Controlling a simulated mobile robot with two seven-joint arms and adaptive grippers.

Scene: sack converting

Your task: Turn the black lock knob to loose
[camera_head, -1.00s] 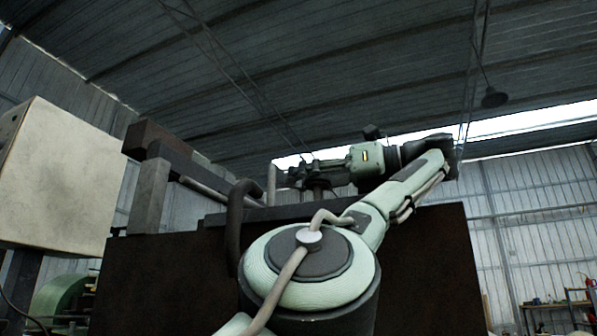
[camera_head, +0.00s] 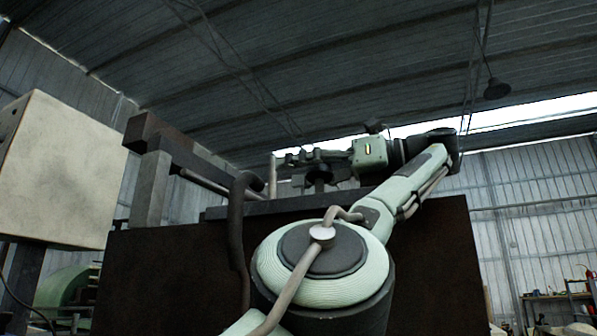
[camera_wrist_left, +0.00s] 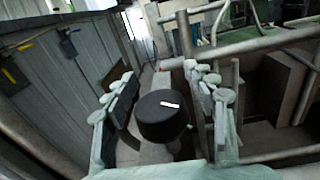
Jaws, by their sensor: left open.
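The black lock knob (camera_wrist_left: 162,115) is a round black cap with a short white mark on its top, seen in the left wrist view. My left gripper (camera_wrist_left: 161,78) is open, with one finger on each side of the knob. A gap shows between the knob and the left finger; whether the right finger touches it I cannot tell. In the head view the left gripper (camera_head: 288,160) reaches leftward above the top of the dark machine, with the knob (camera_head: 318,176) a dark shape partly hidden below the fingers. My right gripper is not in view.
The dark machine panel (camera_head: 170,280) fills the middle behind my arm. A pale box (camera_head: 65,170) is at far left. Pale bars (camera_wrist_left: 260,47) cross beyond the gripper in the wrist view.

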